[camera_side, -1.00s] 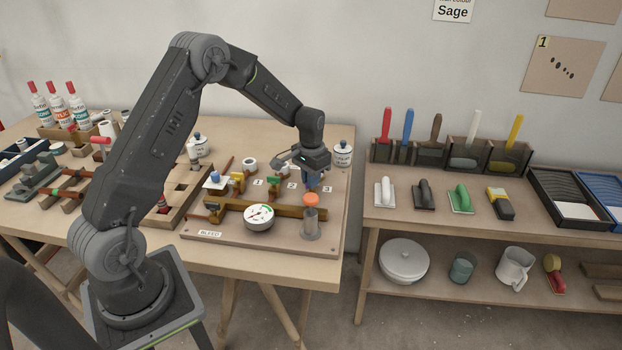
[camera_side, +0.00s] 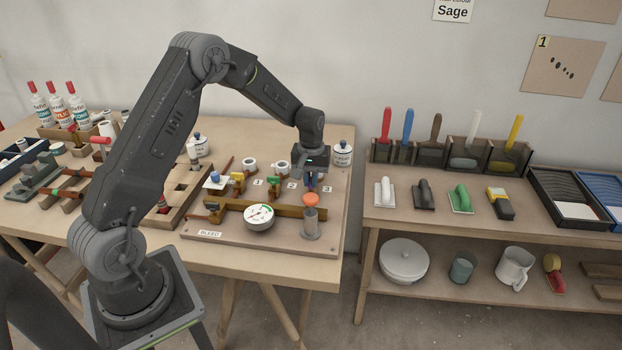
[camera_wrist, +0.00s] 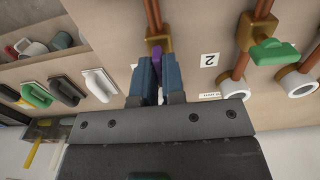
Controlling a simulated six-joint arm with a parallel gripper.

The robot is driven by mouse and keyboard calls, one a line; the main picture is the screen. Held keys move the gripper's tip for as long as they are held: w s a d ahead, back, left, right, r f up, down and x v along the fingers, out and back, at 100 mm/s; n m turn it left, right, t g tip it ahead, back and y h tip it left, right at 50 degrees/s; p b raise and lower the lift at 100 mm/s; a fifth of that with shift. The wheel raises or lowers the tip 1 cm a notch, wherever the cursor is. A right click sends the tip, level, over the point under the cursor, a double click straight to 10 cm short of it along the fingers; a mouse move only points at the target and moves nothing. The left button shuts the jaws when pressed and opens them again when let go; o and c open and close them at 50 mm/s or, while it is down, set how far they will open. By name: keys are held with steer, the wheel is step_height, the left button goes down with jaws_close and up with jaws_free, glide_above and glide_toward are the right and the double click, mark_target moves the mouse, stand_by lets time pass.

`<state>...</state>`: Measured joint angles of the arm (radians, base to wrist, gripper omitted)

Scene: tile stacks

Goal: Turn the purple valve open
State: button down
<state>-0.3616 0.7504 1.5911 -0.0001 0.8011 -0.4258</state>
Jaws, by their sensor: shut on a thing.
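The purple valve handle (camera_wrist: 157,60) sits on a brass body (camera_wrist: 153,46) on a copper pipe. In the wrist view it lies between my gripper's two blue fingers (camera_wrist: 158,75), which are shut on it. The handle looks roughly in line with its pipe. The far part of the handle is hidden by the fingers and the gripper housing. In the side view my gripper (camera_side: 311,181) points down at the right end of the valve board (camera_side: 265,250), near label 3, and mostly hides the handle.
A green valve handle (camera_wrist: 274,52) sits crosswise on the neighbouring pipe, beside label 2 (camera_wrist: 209,60). A lidded jar (camera_side: 343,155) stands behind on the right.

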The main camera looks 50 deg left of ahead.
steer(key=shift+r, duration=0.1)
stand_by(0.3)
steer(key=c, duration=1.2)
jaws_free()
step_height(320, 180, up, 14)
steer(key=shift+f, duration=0.15)
